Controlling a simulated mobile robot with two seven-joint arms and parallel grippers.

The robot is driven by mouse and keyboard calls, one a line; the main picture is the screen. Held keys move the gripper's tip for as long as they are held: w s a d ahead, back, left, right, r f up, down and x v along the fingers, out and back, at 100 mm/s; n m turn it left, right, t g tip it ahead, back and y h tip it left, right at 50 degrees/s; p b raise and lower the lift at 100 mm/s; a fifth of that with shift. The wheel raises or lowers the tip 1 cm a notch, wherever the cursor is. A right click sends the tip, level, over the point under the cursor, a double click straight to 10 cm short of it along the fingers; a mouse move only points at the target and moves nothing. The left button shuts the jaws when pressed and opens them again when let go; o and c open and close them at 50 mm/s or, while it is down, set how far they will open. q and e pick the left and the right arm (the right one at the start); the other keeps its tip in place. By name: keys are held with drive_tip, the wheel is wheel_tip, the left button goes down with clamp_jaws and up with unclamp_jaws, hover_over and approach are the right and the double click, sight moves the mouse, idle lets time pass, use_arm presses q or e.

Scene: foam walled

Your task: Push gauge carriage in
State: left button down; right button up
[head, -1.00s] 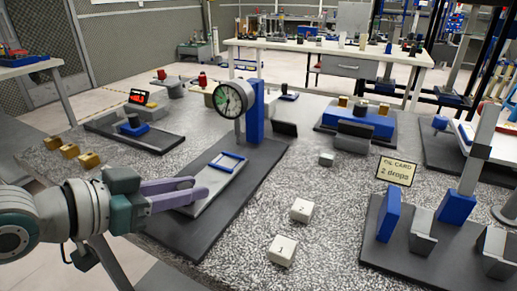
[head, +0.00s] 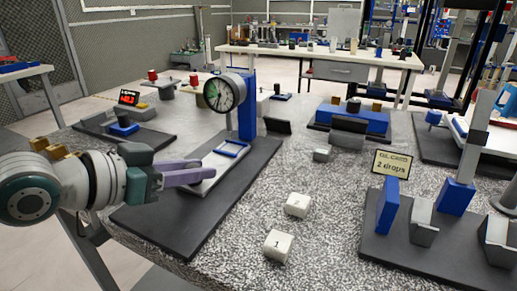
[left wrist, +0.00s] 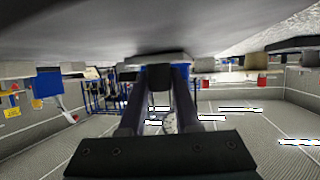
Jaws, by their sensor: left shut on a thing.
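The gauge carriage (head: 206,184) is a light grey slide with a blue frame (head: 232,149) at its far end. It lies on a long dark base (head: 190,222), with the frame close to the foot of the blue post (head: 247,115). A round dial gauge (head: 224,92) is mounted on that post above the frame. My left gripper (head: 208,171) is at the near part of the carriage, its purple fingers shut on it. In the left wrist view my left gripper (left wrist: 160,74) has a dark part between its fingers; the carriage cannot be made out clearly. My right gripper is not in view.
White blocks marked 1 (head: 278,246) and 2 (head: 298,204) lie right of the base. An oil card (head: 392,163) stands above a dark fixture with blue and grey blocks. A blue fixture (head: 350,121) stands behind.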

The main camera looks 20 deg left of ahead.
use_arm(q)
drive_tip(key=c, duration=1)
unclamp_jaws()
drive_tip(key=shift+f, duration=0.15)
drive_tip(key=shift+o, duration=0.9)
drive_tip(key=shift+w, duration=0.2)
drive_tip(key=shift+o, duration=1)
drive_tip(key=shift+s+a+r+p, duration=0.15)
drive_tip(key=shift+s+r+p, duration=0.2)
drive_tip(key=shift+s, duration=0.1)
drive_tip(key=p+v, duration=0.3)
drive_tip(key=v, duration=0.6)
drive_tip(key=shift+f, duration=0.1)
